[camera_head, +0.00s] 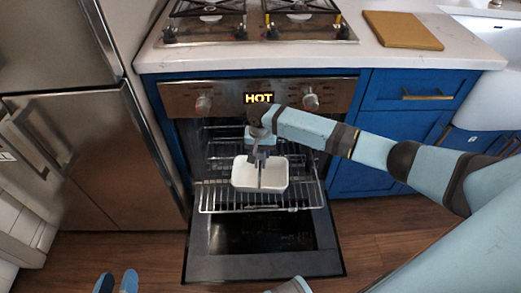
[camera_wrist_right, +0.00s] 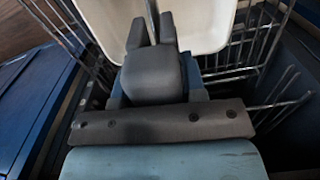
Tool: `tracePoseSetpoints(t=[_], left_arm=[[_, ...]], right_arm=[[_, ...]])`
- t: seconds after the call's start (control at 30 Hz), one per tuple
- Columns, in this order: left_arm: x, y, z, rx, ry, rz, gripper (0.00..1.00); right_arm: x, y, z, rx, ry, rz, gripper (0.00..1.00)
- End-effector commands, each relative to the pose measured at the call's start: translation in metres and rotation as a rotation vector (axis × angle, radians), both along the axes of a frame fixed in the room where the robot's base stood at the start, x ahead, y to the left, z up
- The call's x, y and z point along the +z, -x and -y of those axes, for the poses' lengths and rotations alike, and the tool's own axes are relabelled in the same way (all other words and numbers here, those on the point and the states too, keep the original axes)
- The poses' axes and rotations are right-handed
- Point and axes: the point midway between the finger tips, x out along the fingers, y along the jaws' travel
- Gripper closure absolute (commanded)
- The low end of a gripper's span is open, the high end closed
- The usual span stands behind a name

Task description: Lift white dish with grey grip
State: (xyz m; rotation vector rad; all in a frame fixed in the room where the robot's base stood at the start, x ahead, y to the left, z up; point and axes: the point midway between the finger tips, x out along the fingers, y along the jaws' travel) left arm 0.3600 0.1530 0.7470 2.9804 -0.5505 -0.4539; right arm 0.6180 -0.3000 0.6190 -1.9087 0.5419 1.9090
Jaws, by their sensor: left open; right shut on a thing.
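The white rectangular dish (camera_head: 243,172) is at the pulled-out wire rack of the open oven; whether it rests on the rack or hangs just above it is hard to tell. A thin grey grip (camera_head: 261,177) stands up in its middle. My right gripper (camera_head: 260,158) is over the dish and shut on the grip. In the right wrist view the dish (camera_wrist_right: 205,22) fills the top, with the grip between my fingers. My left gripper (camera_head: 117,282) is open and empty at the lower left, well away from the dish.
The oven door (camera_head: 262,265) is folded down below the wire rack (camera_head: 304,193). The oven panel (camera_head: 232,98) reads HOT. A steel fridge (camera_head: 100,150) stands at left, blue cabinets (camera_head: 370,185) at right. A wooden board (camera_head: 402,30) and a gas hob (camera_head: 254,25) are on the counter.

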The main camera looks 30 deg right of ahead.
Motion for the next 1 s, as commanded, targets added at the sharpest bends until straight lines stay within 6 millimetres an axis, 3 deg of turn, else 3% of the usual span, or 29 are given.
tracePoseSetpoints(t=[1.0], left_arm=[[0.022, 0.000, 0.000, -0.001, -0.002, 0.000, 0.57]], right_arm=[[-0.003, 0.000, 0.000, -0.001, 0.001, -0.001, 0.86]])
